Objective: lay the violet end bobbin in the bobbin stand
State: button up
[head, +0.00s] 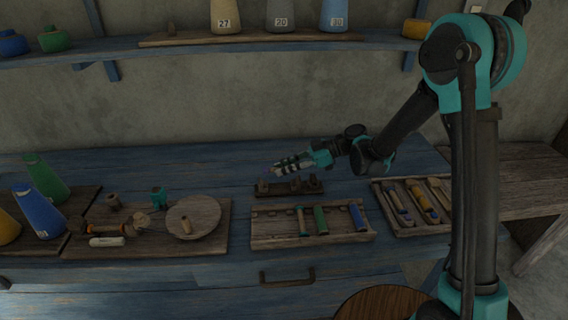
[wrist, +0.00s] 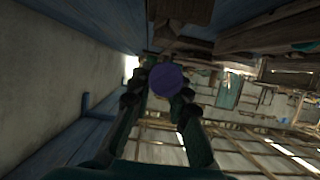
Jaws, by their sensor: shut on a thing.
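The violet bobbin (wrist: 165,80) shows as a round end between my fingertips in the wrist view. My gripper (wrist: 163,92) is shut on it. In the head view my gripper (head: 284,167) is over the back of the bench, pointing left; the bobbin is too dark and small to make out there. A low dark wooden stand with short uprights (head: 290,188), which looks like the bobbin stand, is just below and in front of my gripper. I cannot tell the exact gap between them.
A shallow wooden tray (head: 272,239) with teal, green and blue bobbins lies in front of the stand. A tool tray (head: 408,230) is to the right. A board (head: 75,246) with a round disc and small parts is to the left, beside coloured cones (head: 45,178).

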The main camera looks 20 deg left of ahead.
aim_at(284, 187)
jog(key=shift+f, duration=2.6)
jog(key=o, duration=0.9)
jog(key=v, duration=1.2)
